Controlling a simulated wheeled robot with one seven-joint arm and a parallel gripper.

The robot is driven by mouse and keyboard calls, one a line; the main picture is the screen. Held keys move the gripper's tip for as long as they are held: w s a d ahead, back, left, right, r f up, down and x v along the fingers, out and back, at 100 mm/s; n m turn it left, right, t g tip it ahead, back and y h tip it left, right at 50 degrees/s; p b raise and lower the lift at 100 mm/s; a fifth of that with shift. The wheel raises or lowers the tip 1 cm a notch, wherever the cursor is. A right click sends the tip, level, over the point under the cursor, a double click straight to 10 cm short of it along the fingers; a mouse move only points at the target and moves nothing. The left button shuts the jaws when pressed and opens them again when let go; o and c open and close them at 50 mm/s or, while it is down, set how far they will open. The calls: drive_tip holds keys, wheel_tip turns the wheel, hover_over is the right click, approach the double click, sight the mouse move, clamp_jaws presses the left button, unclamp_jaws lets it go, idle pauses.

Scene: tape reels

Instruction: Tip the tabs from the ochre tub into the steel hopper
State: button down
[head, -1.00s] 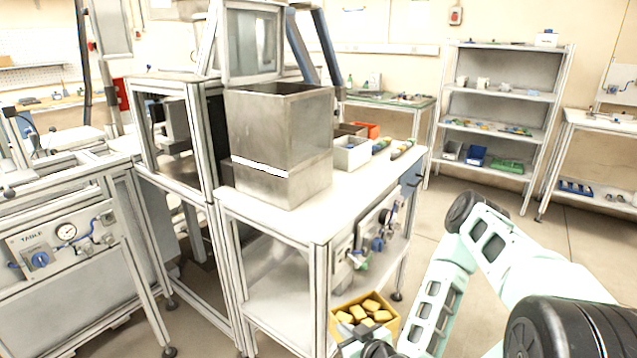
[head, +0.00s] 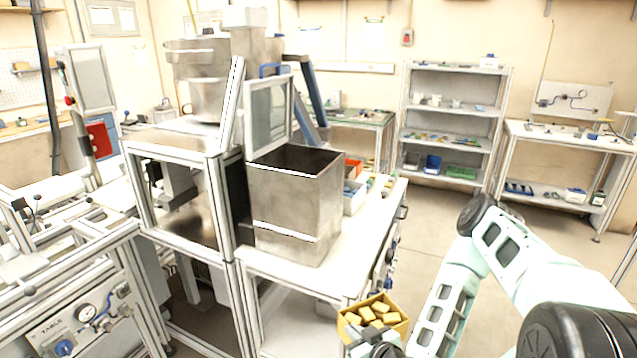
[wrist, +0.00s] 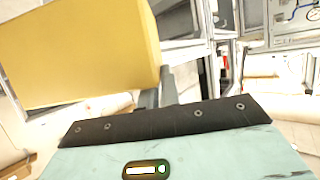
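The ochre tub (head: 350,333) is at the bottom centre of the head view, upright, with several yellow tabs (head: 375,313) in it. My gripper (head: 368,343) is at the tub's near side and appears shut on its wall; the fingertips are partly hidden. In the wrist view the tub's ochre wall (wrist: 80,55) fills the upper left, close to my gripper. The steel hopper (head: 293,205) is a tall open-topped square box on the white-topped bench, above and to the left of the tub. Its inside looks dark and its floor is hidden.
The white bench top (head: 350,240) has free room right of the hopper. A white bin (head: 353,197) and a red bin (head: 352,168) stand behind it. A framed clear panel (head: 269,118) rises behind the hopper. Open floor (head: 430,215) lies to the right.

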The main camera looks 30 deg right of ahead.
wheel_tip(320, 180, up, 14)
drive_tip(key=p, duration=1.1)
drive_tip(key=shift+f, duration=0.15)
